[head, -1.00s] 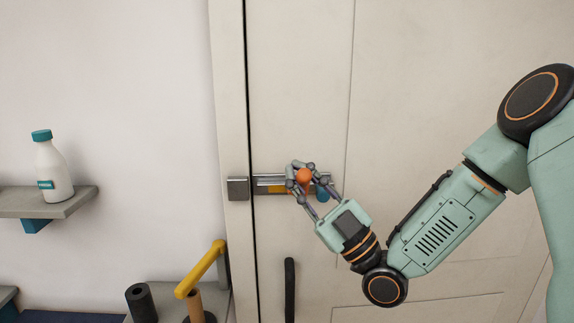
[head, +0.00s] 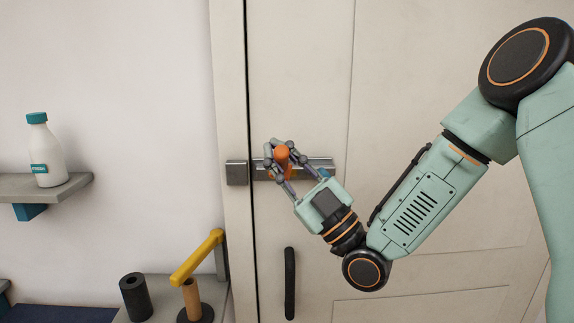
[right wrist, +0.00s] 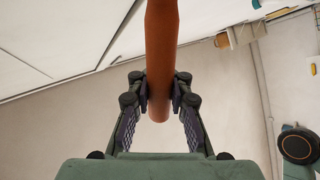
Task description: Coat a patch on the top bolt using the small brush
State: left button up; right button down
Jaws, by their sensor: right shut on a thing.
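The top bolt (head: 320,162) is a grey metal strip fixed across the pale door, with a grey keeper block (head: 237,173) on the frame to its left. A small blue part (head: 323,173) shows at its right end. My right gripper (head: 282,158) is in front of the bolt's left half and hides much of it. It is shut on the small brush (head: 282,152), whose orange handle shows between the fingers. In the right wrist view the handle (right wrist: 160,40) runs between the fingers (right wrist: 158,92). The bristles are not visible, so I cannot tell if they touch the bolt. My left gripper is out of view.
A dark vertical door handle (head: 290,283) is below the bolt. At lower left are a yellow lever (head: 197,257), a wooden post (head: 191,297) and a black cylinder (head: 138,297). A white bottle (head: 47,153) stands on a wall shelf (head: 72,187).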

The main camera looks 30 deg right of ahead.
dwell(0.3)
jog(key=s+a, duration=0.2)
jog(key=s, duration=0.3)
jog(key=shift+s+a, duration=0.2)
jog(key=shift+a, duration=0.15)
jog(key=shift+s, duration=0.1)
jog(key=shift+s+a, duration=0.35)
jog(key=shift+s, duration=0.3)
jog(key=shift+s+a, duration=0.3)
jog(key=shift+s, duration=0.3)
